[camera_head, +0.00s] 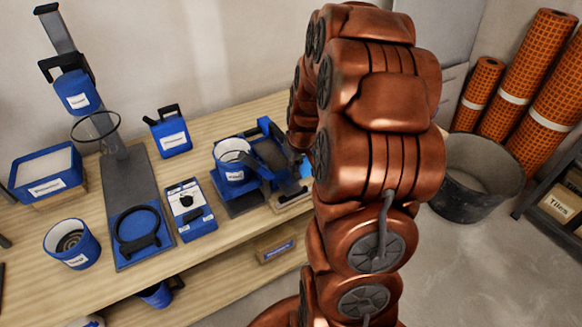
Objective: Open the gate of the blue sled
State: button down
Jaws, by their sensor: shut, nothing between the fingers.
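A blue and dark grey device, which looks like the blue sled (272,132), sits on the wooden bench just left of my arm. It has a blue frame and dark grey parts. Its right side is partly covered by my copper arm, and I cannot make out its gate or tell whether it is open. A blue bucket with a white label (235,174) stands at its left side, on or against a blue base. My arm rises in front of the bench and bends down behind itself. My gripper is hidden behind it, so its place relative to the sled is not clear.
On the bench (200,250) are a blue jug (171,132), a blue control box (191,208), a stand with a ring (122,180), a blue bucket (72,243) and a blue bin (47,173). A dark tub (480,175) and orange rolls (505,95) stand right.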

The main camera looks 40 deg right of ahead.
jog(key=shift+s+a+f+b, duration=0.2)
jog(key=shift+s+f+b, duration=0.1)
jog(key=shift+s+b, duration=0.45)
jog(key=shift+s, duration=0.1)
jog(key=shift+s+a+f, duration=0.1)
jog(key=shift+s+f, duration=0.1)
jog(key=shift+s, duration=0.05)
jog(key=w+r, duration=0.1)
jog(key=r, duration=0.1)
jog(key=w+r, duration=0.1)
jog(key=w, duration=0.1)
jog(key=shift+w+d+r, duration=0.15)
jog(key=shift+d+r, duration=0.2)
jog(key=shift+d, duration=0.05)
jog(key=s+v, duration=0.1)
jog(key=v, duration=0.8)
jog(key=shift+s+a+b, duration=0.15)
jog(key=shift+s+b, duration=0.3)
jog(key=shift+f, duration=0.15)
